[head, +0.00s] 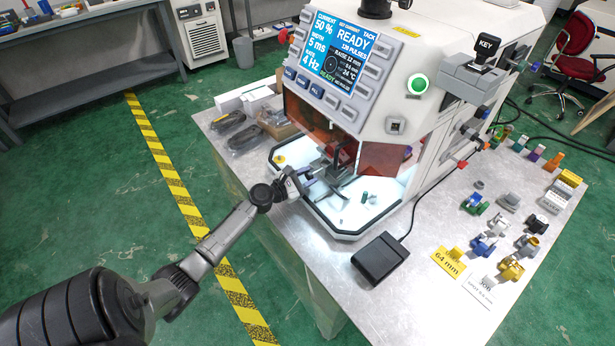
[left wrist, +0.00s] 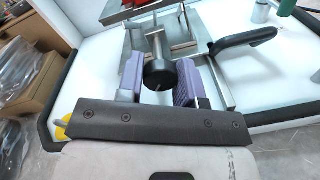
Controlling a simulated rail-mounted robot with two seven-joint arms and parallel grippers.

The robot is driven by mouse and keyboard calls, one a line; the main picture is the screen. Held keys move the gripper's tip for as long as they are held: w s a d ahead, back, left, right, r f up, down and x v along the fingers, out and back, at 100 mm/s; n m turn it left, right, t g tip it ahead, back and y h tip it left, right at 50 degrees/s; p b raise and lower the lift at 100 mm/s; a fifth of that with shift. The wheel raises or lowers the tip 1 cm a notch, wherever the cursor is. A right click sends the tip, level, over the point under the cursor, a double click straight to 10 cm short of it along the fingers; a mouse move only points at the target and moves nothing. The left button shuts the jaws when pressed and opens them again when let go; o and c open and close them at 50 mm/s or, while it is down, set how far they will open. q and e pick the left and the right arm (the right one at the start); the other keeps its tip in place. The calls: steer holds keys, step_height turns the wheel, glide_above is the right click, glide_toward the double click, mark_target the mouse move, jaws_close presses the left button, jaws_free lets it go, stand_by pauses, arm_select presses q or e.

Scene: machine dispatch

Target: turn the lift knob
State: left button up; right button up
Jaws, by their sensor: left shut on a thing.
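The lift knob (left wrist: 160,75) is a black round knob on a short metal shaft, at the front of the metal lift stage (left wrist: 215,65) in the left wrist view. My left gripper (left wrist: 159,83) has its purple finger pads on either side of the knob and is shut on it. In the head view my left gripper (head: 305,180) reaches in from the left to the front of the machine's lit chamber, and the knob is too small and covered to make out there. My right gripper is not in view.
The white machine (head: 430,50) has a READY screen (head: 340,50) and an orange shield (head: 380,159). A black lever (left wrist: 243,40) sticks out right of the knob. A black foot pedal (head: 380,258) and several coloured fixtures (head: 483,245) lie on the metal table.

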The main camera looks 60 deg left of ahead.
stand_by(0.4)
arm_select(q)
steer(key=o, duration=0.9)
steer(key=s, duration=1.3)
steer(key=shift+s+r, duration=0.25)
steer(key=shift+s, duration=0.15)
